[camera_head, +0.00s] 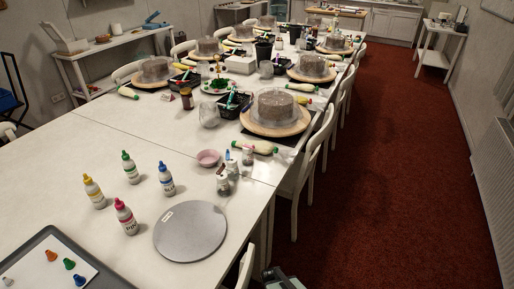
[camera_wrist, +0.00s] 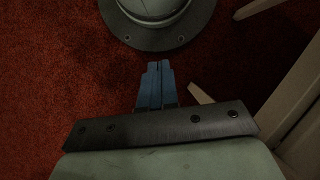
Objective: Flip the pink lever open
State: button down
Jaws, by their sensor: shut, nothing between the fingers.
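A white bottle with a pink cap (camera_head: 125,217) stands upright on the white table in the head view. Its cap is the clearest pink part there, and I cannot make out a lever on it. Bottles with yellow (camera_head: 94,191), green (camera_head: 131,168) and blue (camera_head: 166,179) caps stand near it. My gripper (camera_wrist: 158,63) shows in the wrist view with its blue fingers together and nothing between them. It is above the red carpet, away from the bottles. The bottles are not in the wrist view.
A grey round turntable plate (camera_head: 190,231) lies right of the bottles. A pink bowl (camera_head: 208,158) and small jars (camera_head: 224,184) are behind it. A dark tray (camera_head: 62,236) with nozzles is at front left. White chairs (camera_head: 303,178) line the table's right side. Red carpet (camera_head: 400,200) is clear.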

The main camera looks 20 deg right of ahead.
jog(key=w+d+r+m+t, duration=0.15)
jog(key=w+d+r, duration=0.25)
jog(key=w+r, duration=0.4)
jog(key=w+d+r+t, duration=0.35)
jog(key=w+r, duration=0.25)
jog(key=w, duration=0.4)
jog(key=w+d+r+m+t, duration=0.1)
jog(key=w+d+r, duration=0.45)
jog(key=w, duration=0.35)
jog(key=w+d+r+t, duration=0.2)
jog(key=w+r, duration=0.3)
jog(key=r, duration=0.4)
jog(key=w+d+r+t, duration=0.25)
jog(key=w+r, duration=0.25)
jog(key=r, duration=0.3)
jog(key=w+a+r+n+y, duration=0.2)
jog(key=r+n, duration=0.5)
jog(key=n, duration=0.3)
jog(key=w+a+r+n+y, duration=0.1)
jog(key=w+r+n+y, duration=0.1)
jog(key=r+n, duration=0.4)
jog(key=shift+w+a+r+n+t, duration=0.4)
jog(key=shift+w+n, duration=0.4)
jog(key=shift+n, duration=1.35)
jog(key=shift+f, duration=0.1)
